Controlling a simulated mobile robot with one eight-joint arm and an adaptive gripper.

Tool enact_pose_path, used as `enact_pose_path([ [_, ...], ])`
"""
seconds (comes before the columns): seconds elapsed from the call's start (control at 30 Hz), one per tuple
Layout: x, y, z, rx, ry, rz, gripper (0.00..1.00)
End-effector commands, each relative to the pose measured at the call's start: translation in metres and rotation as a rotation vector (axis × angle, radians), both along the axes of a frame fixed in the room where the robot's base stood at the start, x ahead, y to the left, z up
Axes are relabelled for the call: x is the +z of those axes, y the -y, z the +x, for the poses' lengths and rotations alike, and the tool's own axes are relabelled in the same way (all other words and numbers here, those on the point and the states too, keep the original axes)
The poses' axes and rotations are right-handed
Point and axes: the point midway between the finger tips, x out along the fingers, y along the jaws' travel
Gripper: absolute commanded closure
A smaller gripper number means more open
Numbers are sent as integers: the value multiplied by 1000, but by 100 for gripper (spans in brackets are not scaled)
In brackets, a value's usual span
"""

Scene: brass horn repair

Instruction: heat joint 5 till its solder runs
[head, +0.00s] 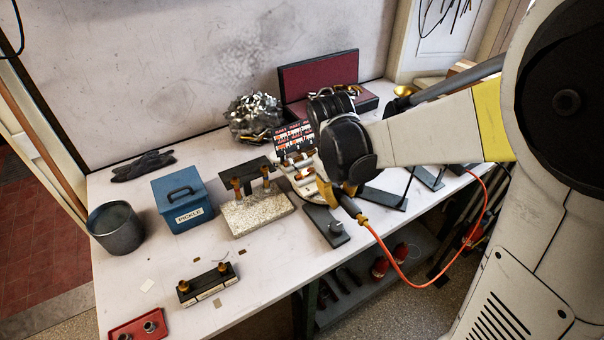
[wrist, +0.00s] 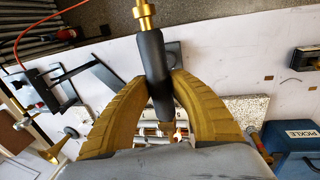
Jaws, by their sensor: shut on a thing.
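My gripper (wrist: 159,84) is shut on the black handle of a torch (wrist: 152,58), with a fingertip on each side of it. A brass fitting shows at the handle's upper end in the wrist view. In the head view my gripper (head: 338,192) is over the bench's right half, and an orange hose (head: 385,250) runs from the torch handle. The torch's nozzle end is mostly hidden, and I cannot tell whether a flame burns. A pale block (head: 257,212) bears brass pieces under a dark plate. A dark block (head: 207,285) holds two brass pieces at the front.
A blue pickle box (head: 183,203), a grey pot (head: 116,227) and a red tray (head: 140,326) stand on the left. A heap of shiny metal (head: 256,115) and a dark red case (head: 318,76) are behind. Black stands (head: 383,198) are right of my gripper.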

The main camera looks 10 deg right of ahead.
Motion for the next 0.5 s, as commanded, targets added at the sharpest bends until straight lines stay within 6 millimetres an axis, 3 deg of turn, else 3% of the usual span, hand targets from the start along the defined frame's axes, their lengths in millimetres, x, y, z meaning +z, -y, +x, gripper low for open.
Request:
enact_pose_path([
  [0.17,13,1,-3,0,0,0,100],
  [0.5,86,10,-30,-1,0,0,100],
])
